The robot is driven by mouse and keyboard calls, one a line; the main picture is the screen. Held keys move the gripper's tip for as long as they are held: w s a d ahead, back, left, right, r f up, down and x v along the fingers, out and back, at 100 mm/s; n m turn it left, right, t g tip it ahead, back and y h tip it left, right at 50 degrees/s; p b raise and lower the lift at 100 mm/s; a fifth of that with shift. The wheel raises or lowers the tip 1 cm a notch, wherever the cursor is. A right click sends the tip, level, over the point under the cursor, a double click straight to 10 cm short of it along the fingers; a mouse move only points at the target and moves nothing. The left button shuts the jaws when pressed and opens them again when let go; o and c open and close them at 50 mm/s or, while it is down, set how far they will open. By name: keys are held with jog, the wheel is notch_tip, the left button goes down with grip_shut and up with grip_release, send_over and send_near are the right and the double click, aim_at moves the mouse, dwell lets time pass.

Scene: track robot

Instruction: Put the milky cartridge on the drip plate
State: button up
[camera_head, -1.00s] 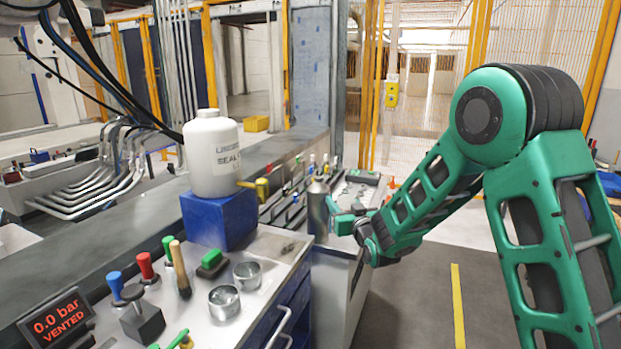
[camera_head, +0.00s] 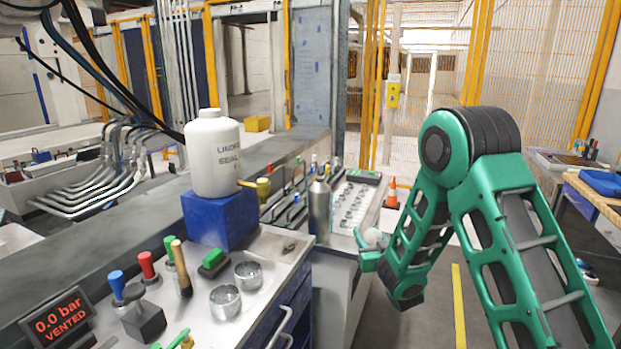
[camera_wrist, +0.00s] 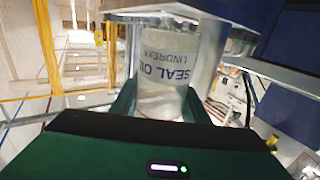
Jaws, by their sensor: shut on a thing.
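The milky cartridge (camera_wrist: 165,72) fills the middle of the wrist view, a pale, cloudy cylinder with dark "SEAL OIL" lettering that reads upside down. My gripper (camera_wrist: 160,103) is shut on it, with a green finger on each side. In the head view my gripper (camera_head: 369,254) is small, just right of the far bench's edge. Only a small pale bit of the cartridge (camera_head: 376,238) shows there. I cannot tell the drip plate apart for certain in either view.
A white jug (camera_head: 212,153) stands on a blue block (camera_head: 219,217) on the near bench. A metal bottle (camera_head: 319,210) stands left of my gripper, by a tray with several round items (camera_head: 352,203). An orange cone (camera_head: 391,193) is behind. Floor is open right of the benches.

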jog(key=s+d+f+m+h, duration=0.1)
jog(key=s+d+f+h, duration=0.2)
jog(key=s+d+f, duration=0.5)
notch_tip(320, 180, down, 5)
jog(key=d, duration=0.2)
jog(key=shift+d+m, duration=0.4)
